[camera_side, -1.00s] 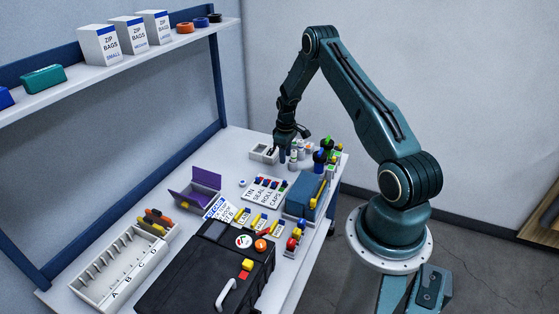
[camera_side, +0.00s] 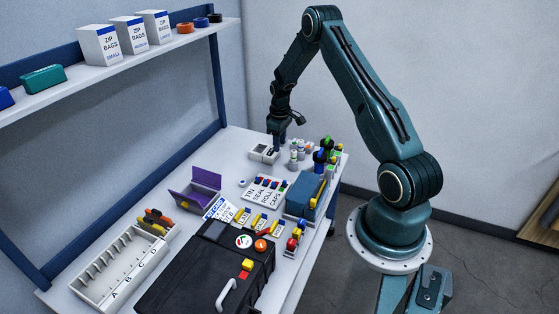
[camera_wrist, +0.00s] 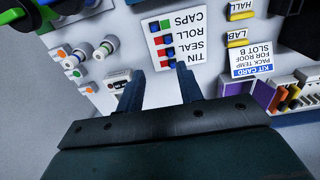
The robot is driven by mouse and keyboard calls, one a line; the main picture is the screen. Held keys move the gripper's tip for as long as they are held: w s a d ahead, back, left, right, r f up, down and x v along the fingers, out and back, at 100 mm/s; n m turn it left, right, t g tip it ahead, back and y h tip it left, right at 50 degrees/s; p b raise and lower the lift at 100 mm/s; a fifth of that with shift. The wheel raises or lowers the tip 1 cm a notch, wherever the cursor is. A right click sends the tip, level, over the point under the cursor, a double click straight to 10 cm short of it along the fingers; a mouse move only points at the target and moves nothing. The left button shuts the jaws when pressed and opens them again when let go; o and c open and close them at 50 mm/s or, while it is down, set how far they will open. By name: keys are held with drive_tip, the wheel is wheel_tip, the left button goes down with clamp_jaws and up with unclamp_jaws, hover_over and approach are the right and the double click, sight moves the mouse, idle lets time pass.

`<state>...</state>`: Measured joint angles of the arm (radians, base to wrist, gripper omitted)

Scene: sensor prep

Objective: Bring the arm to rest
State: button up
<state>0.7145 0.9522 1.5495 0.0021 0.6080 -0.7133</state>
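My gripper (camera_side: 277,146) hangs below my bent arm, over the far end of the bench in the side view. In the wrist view its two dark fingers (camera_wrist: 158,84) stand apart, with only the pale bench top and a card edge seen between them. A small white box with a dark part (camera_side: 263,153) sits on the bench close to the gripper in the side view. A white item with a dark top (camera_wrist: 117,80) shows beside the left finger in the wrist view. I cannot tell the exact height of the fingertips above the bench.
Several small bottles (camera_side: 297,157) stand right of the gripper. The TIN SEAL ROLL CAPS card (camera_side: 266,192), a blue box (camera_side: 303,196), an open purple case (camera_side: 203,189) and a black case (camera_side: 207,268) lie nearer. A shelf (camera_side: 120,72) runs along the wall.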

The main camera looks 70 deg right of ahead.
drive_tip(key=s+a+r+t, duration=0.1)
drive_tip(key=a+r, duration=0.9)
drive_tip(key=r, duration=0.3)
drive_tip(key=s+a+r+t, duration=0.1)
drive_tip(key=a+r+t, duration=0.1)
drive_tip(key=a+r, duration=1)
drive_tip(key=s+a+r+t, duration=0.1)
drive_tip(key=s+a+r, duration=0.3)
drive_tip(key=s, duration=0.6)
drive_tip(key=s+a+r+t, duration=0.1)
drive_tip(key=s+a+r, duration=0.3)
drive_tip(key=s+a, duration=0.5)
drive_tip(key=shift+s, duration=0.7)
